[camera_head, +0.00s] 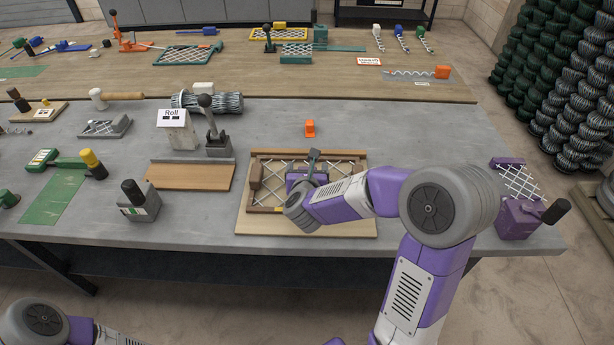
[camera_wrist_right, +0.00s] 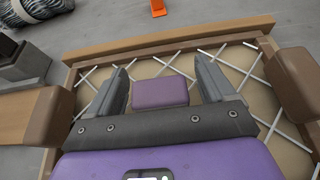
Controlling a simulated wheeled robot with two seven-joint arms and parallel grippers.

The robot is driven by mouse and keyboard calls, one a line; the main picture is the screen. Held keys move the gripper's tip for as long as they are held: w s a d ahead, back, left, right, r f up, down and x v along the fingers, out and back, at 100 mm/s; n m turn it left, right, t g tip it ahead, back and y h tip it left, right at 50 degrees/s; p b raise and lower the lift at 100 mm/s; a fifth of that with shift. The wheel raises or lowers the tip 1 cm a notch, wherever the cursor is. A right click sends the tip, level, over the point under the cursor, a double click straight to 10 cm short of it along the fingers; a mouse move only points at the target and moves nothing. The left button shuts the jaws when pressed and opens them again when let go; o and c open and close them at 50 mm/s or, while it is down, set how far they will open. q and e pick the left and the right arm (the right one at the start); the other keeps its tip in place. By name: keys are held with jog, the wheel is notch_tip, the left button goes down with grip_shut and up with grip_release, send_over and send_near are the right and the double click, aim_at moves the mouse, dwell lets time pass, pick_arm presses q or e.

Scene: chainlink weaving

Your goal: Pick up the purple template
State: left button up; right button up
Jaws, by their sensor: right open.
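The purple template shows in the right wrist view as a small flat purple block (camera_wrist_right: 160,93) with rounded edges. It lies over the wire mesh inside a wooden frame (camera_wrist_right: 165,42). My right gripper (camera_wrist_right: 162,68) is open, with one finger on each side of the block and a visible gap to both. In the head view, my right gripper and wrist hide most of the block above the wooden frame (camera_head: 260,222). My left gripper is out of view; only part of my left arm shows at the bottom left.
Brown blocks stand at the left (camera_wrist_right: 40,115) and right (camera_wrist_right: 290,85) of the frame. An orange piece (camera_head: 310,128) lies behind it. A purple tool with mesh (camera_head: 518,215) stands at the table's right end. The grey table is clear right of the orange piece.

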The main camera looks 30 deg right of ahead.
jog(key=shift+w+d, duration=0.1)
jog(key=shift+w, duration=0.1)
jog(key=c, duration=1.1)
